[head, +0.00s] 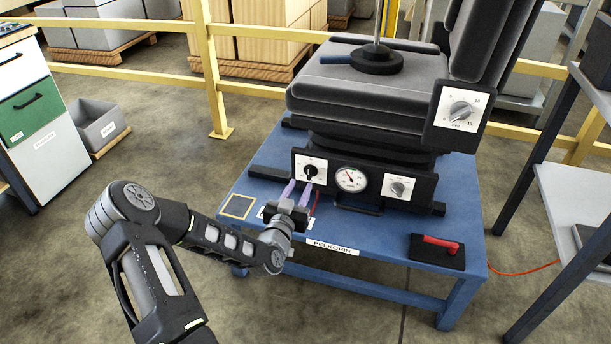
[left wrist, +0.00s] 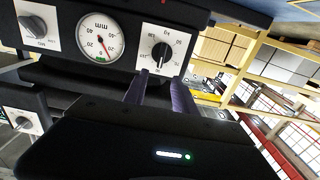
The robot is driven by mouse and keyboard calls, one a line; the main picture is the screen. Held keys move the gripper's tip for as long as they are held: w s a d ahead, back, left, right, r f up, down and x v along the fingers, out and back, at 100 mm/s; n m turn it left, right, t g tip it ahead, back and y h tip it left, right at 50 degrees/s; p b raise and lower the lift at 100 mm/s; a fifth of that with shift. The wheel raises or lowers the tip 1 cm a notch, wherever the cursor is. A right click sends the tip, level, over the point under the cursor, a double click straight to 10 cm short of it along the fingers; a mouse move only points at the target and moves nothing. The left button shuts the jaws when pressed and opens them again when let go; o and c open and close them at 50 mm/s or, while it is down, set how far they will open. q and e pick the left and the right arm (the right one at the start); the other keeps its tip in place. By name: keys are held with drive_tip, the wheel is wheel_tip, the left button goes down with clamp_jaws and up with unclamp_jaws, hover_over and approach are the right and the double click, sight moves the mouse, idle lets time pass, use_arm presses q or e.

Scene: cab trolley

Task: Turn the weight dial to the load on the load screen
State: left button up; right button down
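The weight dial (head: 310,171) is a black knob on a white plate marked kg, at the left of the seat's front panel. It also shows in the left wrist view (left wrist: 161,54), its pointer line roughly upright in that picture. My left gripper (head: 299,182) is open, its two purple fingers apart and pointing at this dial. In the left wrist view the fingertips (left wrist: 161,77) lie just short of the knob, with nothing between them; contact cannot be told. My right gripper is not in view. I cannot pick out a readable load screen.
A round mm gauge (head: 350,179) and another knob (head: 398,188) sit right of the dial. A larger dial (head: 460,112) is on the seat's side. A red-handled black block (head: 438,250) lies on the blue table (head: 350,235). Yellow rails (head: 217,90) run behind.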

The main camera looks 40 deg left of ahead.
sight(309, 170)
use_arm(q)
drive_tip(key=b+x, duration=0.1)
drive_tip(key=x, duration=0.5)
drive_tip(key=shift+f+b, duration=0.15)
drive_tip(key=shift+b, duration=0.2)
drive_tip(key=shift+w+a, duration=0.25)
drive_tip(key=shift+w, duration=0.3)
clamp_jaws()
